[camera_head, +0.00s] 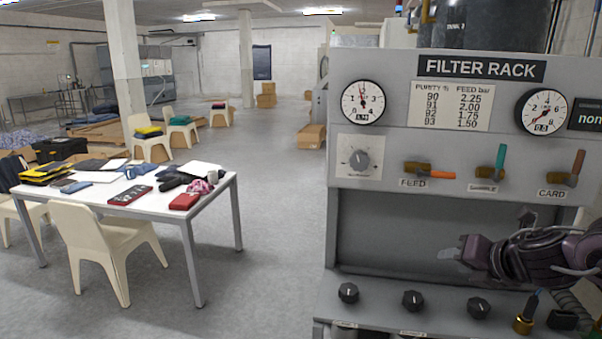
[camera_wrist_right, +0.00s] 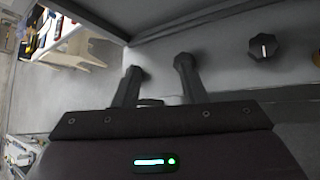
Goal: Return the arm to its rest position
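My right arm comes in from the right edge of the head view, and its dark gripper (camera_head: 452,250) is in front of the filter rack's recess, above the shelf with black knobs. In the right wrist view the two fingers of this gripper (camera_wrist_right: 158,75) stand apart with nothing between them. The filter rack (camera_head: 390,230) is grey, with a feed lever (camera_head: 430,172), a green-handled sample lever (camera_head: 498,165) and a card lever (camera_head: 568,170). My left gripper is not in view.
Black knobs (camera_head: 413,299) line the shelf below the gripper, with a brass fitting (camera_head: 524,322) at the right. A white table (camera_head: 150,205) with clothes and folders stands at the left, a cream chair (camera_head: 95,240) before it. The floor between table and rack is clear.

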